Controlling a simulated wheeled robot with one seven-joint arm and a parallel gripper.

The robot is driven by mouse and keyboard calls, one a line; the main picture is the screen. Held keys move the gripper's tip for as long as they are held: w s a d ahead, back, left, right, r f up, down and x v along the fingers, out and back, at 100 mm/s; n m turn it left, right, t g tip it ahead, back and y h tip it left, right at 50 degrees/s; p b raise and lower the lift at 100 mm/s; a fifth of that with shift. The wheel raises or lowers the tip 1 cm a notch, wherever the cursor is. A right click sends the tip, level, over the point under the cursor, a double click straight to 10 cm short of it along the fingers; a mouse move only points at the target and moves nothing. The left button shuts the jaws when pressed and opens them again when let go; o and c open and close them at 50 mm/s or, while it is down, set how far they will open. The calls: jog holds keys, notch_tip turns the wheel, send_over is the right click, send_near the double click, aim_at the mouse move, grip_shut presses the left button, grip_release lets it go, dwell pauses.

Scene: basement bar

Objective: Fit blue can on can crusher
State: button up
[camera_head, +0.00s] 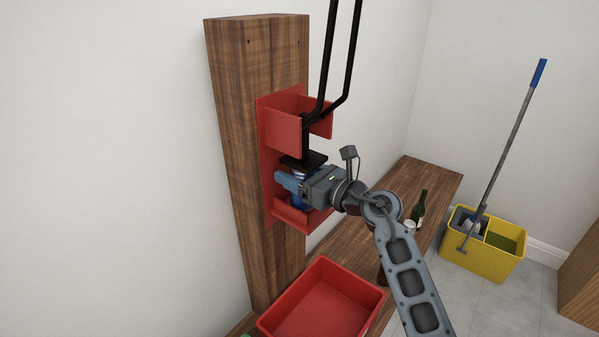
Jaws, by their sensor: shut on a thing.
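The can crusher (283,130) is a red metal frame fixed to a wooden post. Its black lever handle rises from it, and a black press plate (303,161) hangs in the middle. The blue can (299,203) is inside the frame, below the press plate and above the red lower cradle (292,217). My gripper (284,182) reaches in from the right and is shut on the can. The gripper hides most of the can, so I cannot tell whether its base touches the cradle.
The wooden post (237,140) stands against the wall. An empty-looking red bin (325,305) sits on the wooden bench below. A green bottle (418,210) and a white can (409,227) stand on the bench, behind my arm. A yellow mop bucket (478,262) with a mop is on the floor at right.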

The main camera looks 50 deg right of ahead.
jog(key=o, duration=0.9)
jog(key=shift+s, duration=0.15)
dwell(0.4)
jog(key=s, duration=1.1)
jog(key=shift+s+d+p, duration=0.2)
jog(key=shift+s+p, duration=0.15)
dwell(1.3)
dwell(1.0)
